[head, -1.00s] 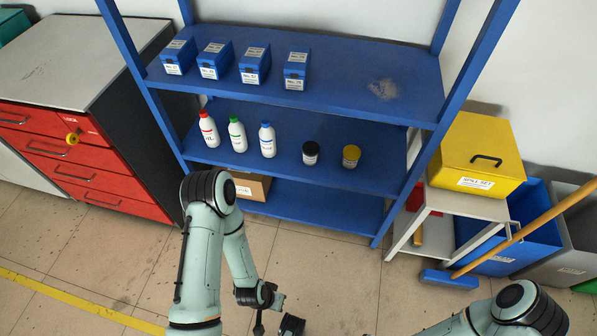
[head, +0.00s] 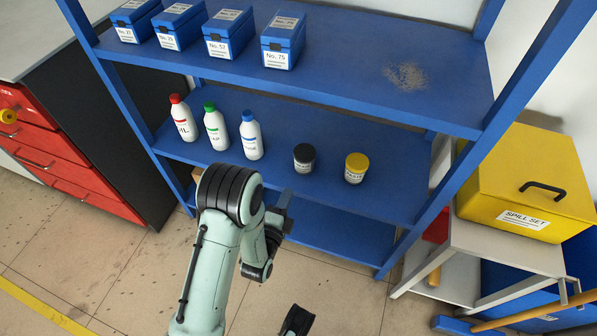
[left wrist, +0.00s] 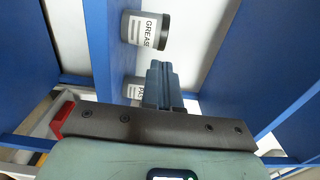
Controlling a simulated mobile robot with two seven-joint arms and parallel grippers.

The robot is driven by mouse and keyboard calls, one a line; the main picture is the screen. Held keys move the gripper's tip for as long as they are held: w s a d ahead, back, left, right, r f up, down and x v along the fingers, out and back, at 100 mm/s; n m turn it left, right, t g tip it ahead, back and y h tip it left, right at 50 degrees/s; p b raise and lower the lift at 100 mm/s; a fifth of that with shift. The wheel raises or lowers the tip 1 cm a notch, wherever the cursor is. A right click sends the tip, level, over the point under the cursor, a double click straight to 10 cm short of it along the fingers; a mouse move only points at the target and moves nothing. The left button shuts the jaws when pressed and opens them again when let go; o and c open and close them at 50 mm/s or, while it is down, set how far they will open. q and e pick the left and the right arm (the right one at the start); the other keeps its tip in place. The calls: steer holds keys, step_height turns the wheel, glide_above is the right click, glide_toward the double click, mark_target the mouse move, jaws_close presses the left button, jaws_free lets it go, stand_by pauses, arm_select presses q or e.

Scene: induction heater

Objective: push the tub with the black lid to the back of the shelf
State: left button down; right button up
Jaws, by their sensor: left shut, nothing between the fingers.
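The tub with the black lid (head: 304,158) stands upright on the middle shelf (head: 400,195), close to its front edge. In the left wrist view, sideways, a dark-lidded tub (left wrist: 147,30) has a label reading GREASE. My left gripper (head: 284,200) is in front of the shelf, slightly left of and below the black-lidded tub in the head view. Its closed fingers (left wrist: 160,80) show empty in the left wrist view, with no clear contact with the tub. A dark part at the bottom of the head view may belong to my right arm; its fingers cannot be made out.
The yellow-lidded tub (head: 356,167) stands just right of the black-lidded one. Red (head: 184,118), green (head: 216,127) and blue-capped bottles (head: 251,136) stand to its left. The upper shelf (head: 340,60) overhangs. The shelf behind the tub looks clear.

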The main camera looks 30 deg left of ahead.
mark_target(302, 163)
arm_select(q)
steer(key=b+x, duration=0.2)
steer(key=x, duration=0.8)
steer(key=shift+a, duration=0.1)
arm_select(e)
steer(key=shift+g, duration=0.8)
steer(key=s+f, duration=0.3)
steer(key=s, duration=0.1)
steer(key=shift+d+f, duration=0.2)
steer(key=shift+d, duration=0.1)
